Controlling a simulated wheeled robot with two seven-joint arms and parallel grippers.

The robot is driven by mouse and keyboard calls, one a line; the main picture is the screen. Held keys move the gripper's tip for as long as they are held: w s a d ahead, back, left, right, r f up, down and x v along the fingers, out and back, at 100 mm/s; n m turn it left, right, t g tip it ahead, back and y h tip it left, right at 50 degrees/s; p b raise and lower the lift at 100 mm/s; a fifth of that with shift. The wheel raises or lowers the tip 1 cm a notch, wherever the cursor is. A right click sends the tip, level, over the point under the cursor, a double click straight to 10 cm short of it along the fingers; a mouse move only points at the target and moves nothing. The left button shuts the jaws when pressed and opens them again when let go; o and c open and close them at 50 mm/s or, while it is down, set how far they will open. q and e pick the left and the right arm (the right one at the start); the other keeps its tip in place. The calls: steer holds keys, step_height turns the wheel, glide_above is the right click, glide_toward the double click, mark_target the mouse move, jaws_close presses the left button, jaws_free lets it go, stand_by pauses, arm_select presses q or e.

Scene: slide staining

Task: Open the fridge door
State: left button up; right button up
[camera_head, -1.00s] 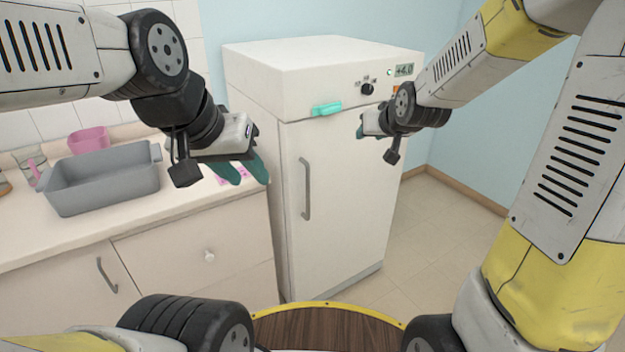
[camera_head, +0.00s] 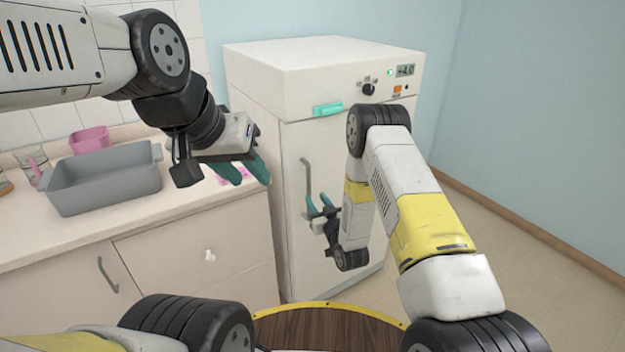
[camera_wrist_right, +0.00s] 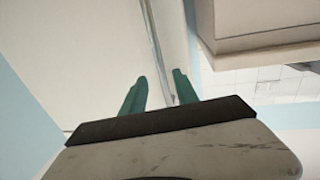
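The white fridge (camera_head: 340,150) stands with its door (camera_head: 370,120) shut. A grey vertical handle (camera_head: 306,178) is on the left side of the door. My right gripper (camera_head: 319,203) is open at the handle's lower part, fingers pointing up in the head view. In the right wrist view its two teal fingers (camera_wrist_right: 160,90) are apart, and a thin grey bar that looks like the handle (camera_wrist_right: 157,45) runs between their tips. I cannot tell whether they touch it. My left gripper (camera_head: 244,170) is open and empty, over the counter left of the fridge.
The counter (camera_head: 130,217) with drawers stands left of the fridge. On it are a grey basin (camera_head: 105,185), a pink container (camera_head: 90,138) and glassware (camera_head: 32,160). A teal object (camera_head: 327,109) is on the fridge's upper front. Floor (camera_head: 480,245) to the right is clear.

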mark_target(309, 190)
steer(key=shift+x, duration=3.85)
steer(key=shift+a+f, duration=0.1)
steer(key=shift+f, duration=0.05)
jaws_close()
